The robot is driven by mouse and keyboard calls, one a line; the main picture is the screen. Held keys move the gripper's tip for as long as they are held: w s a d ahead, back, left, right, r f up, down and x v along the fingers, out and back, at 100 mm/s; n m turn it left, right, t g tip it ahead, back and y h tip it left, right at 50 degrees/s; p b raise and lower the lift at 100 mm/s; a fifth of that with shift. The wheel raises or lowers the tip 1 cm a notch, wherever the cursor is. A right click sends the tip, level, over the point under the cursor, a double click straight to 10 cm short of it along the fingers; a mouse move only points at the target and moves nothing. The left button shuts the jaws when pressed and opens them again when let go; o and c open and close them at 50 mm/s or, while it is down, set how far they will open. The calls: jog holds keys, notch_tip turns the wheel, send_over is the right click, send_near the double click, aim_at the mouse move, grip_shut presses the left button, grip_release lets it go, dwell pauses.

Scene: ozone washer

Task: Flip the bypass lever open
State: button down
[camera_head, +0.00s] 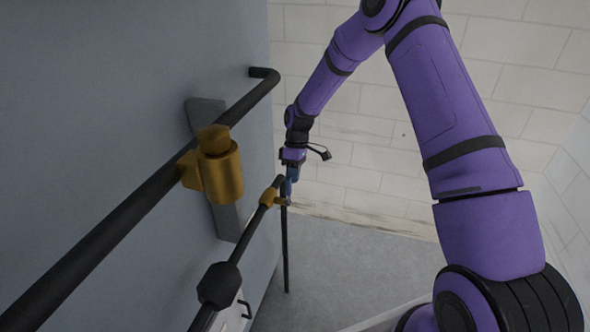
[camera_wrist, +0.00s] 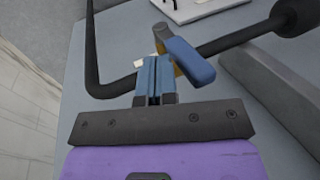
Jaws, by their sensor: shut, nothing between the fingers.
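The bypass lever (camera_wrist: 190,62) is a short blue handle on a small brass valve in the wrist view. It lies at an angle across the black pipe (camera_wrist: 240,36). The brass valve (camera_head: 267,196) shows on the lower pipe in the head view, where the lever is hard to tell from my fingers. My gripper (camera_wrist: 155,62) has blue fingers closed together with nothing between them. The fingertips are just left of the lever and close to the valve, partly hiding it. Whether they touch the lever cannot be told. My gripper also shows beside the valve in the head view (camera_head: 291,174).
A black upper pipe (camera_head: 110,232) with a larger brass fitting (camera_head: 221,170) runs along the grey cabinet (camera_head: 110,80). A black collar (camera_head: 219,285) sits on the lower pipe. A thin black pipe (camera_head: 285,250) drops toward the floor. Open floor (camera_head: 345,260) lies to the right.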

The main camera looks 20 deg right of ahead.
jog(key=shift+s+a, duration=0.15)
dwell(0.4)
jog(key=shift+s+a+r+t, duration=0.1)
jog(key=shift+s+t, duration=0.05)
jog(key=shift+t, duration=0.15)
